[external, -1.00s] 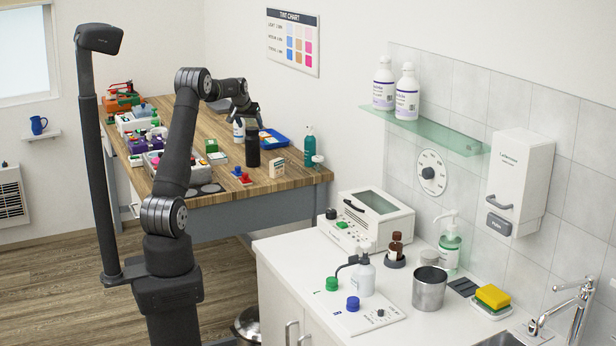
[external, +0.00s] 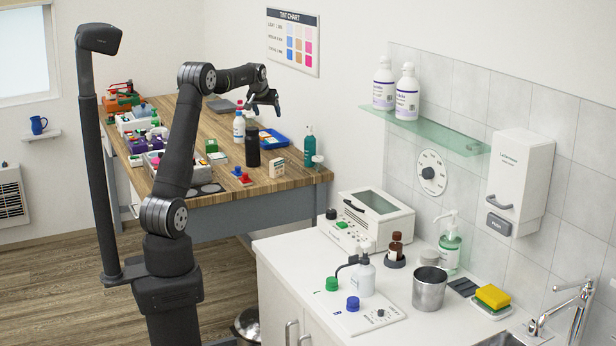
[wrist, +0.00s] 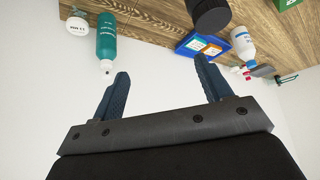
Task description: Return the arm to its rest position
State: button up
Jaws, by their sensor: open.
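My gripper (external: 264,106) is raised above the wooden workbench (external: 215,190) in the external view, clear of the things on it. Its forearm reaches to the right from the raised elbow. In the wrist view the two blue-grey fingers (wrist: 160,72) are spread apart with nothing between them. A black cylinder (external: 252,152) stands upright on the bench below my gripper, apart from it. It also shows at the top of the wrist view (wrist: 208,14).
Near my gripper are a white bottle (external: 239,127), a blue tray (external: 272,139) and a teal bottle (external: 308,146). Crowded boxes (external: 150,145) line the bench's left side. A tint chart (external: 293,42) hangs on the wall behind. A counter (external: 290,262) stands at front right.

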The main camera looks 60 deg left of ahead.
jog(key=w+d+r+m+t+h, duration=0.1)
jog(key=w+d+r+m, duration=0.2)
jog(key=d, duration=1)
jog(key=w+d+r+m+h, duration=0.1)
jog(key=d+r+m+h, duration=0.3)
jog(key=d, duration=0.8)
jog(key=w+d+r+m+t+y, duration=0.15)
jog(key=d+r, duration=0.35)
jog(key=d, duration=0.8)
jog(key=s+d+r+m+g+h, duration=0.1)
jog(key=d+r+m+h, duration=0.1)
jog(key=d, duration=1.2)
jog(key=s+d+r+m+h, duration=0.2)
jog(key=d+r+m, duration=0.3)
jog(key=d, duration=0.9)
jog(key=shift+m+g+h, duration=0.35)
jog(key=shift+h, duration=0.1)
